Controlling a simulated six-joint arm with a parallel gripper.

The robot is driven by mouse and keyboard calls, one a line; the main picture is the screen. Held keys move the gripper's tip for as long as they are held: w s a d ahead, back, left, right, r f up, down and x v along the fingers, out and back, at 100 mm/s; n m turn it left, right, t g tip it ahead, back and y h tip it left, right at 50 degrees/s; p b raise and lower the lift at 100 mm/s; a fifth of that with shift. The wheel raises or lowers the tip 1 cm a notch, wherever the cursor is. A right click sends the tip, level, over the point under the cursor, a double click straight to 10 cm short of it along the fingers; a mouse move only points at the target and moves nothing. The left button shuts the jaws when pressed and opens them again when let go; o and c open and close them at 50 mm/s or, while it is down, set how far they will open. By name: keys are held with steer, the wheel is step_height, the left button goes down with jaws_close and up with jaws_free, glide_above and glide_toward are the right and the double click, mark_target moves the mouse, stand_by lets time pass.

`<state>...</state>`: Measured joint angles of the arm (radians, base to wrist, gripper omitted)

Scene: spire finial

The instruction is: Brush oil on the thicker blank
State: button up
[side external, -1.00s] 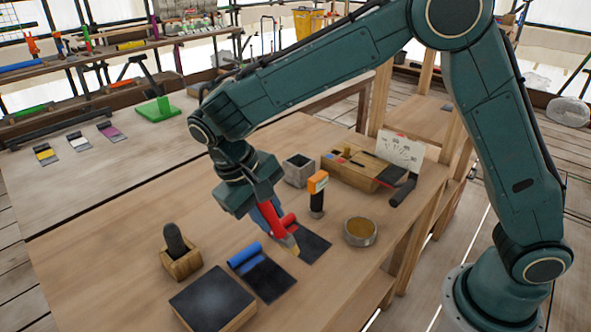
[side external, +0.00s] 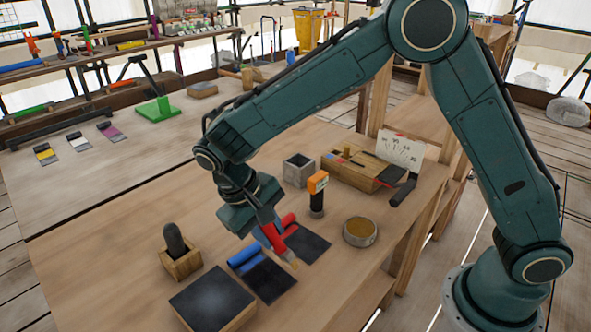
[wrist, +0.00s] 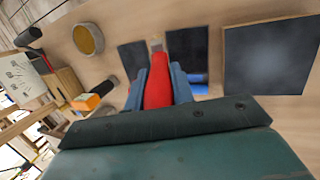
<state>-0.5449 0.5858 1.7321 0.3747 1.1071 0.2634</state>
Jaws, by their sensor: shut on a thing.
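My gripper (side external: 270,232) is shut on a red-handled brush (side external: 276,241), tilted, its pale tip pointing down at the gap between two dark flat pieces. In the wrist view my gripper (wrist: 158,88) holds the brush (wrist: 157,85) with the tip over that gap; contact cannot be told. The nearer dark piece (side external: 270,281) has a blue roll (side external: 243,254) at one end. The farther dark piece (side external: 308,244) has a red roll (side external: 288,221). Which blank is thicker is unclear. A round dish of amber liquid (side external: 360,231) stands to the right.
A dark-topped slab (side external: 212,299) lies at the front. A wooden holder with a dark rounded piece (side external: 177,250) is at left. An orange-topped upright tool (side external: 317,192), a grey open box (side external: 298,170) and a wooden case (side external: 350,170) stand behind.

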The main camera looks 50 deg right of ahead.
steer(key=shift+f, duration=0.85)
steer(key=shift+w+a+f, duration=0.1)
steer(key=shift+a+f, duration=0.1)
steer(key=shift+a, duration=1.1)
steer(key=shift+w+a+f, duration=0.1)
steer(key=shift+a+f, duration=0.05)
steer(key=shift+a, duration=1.2)
steer(key=shift+w+a+f, duration=0.1)
steer(key=shift+a+f, duration=0.1)
steer(key=shift+a, duration=1.1)
steer(key=shift+s+d, duration=0.15)
steer(key=shift+d, duration=1.7)
steer(key=shift+s+d, duration=0.1)
steer(key=shift+d, duration=1.7)
steer(key=shift+d+r, duration=0.2)
steer(key=shift+r, duration=0.4)
steer(key=shift+d+r, duration=0.15)
steer(key=shift+r, duration=3.35)
steer(key=shift+f, duration=0.15)
steer(key=shift+f, duration=0.4)
steer(key=shift+r, duration=0.1)
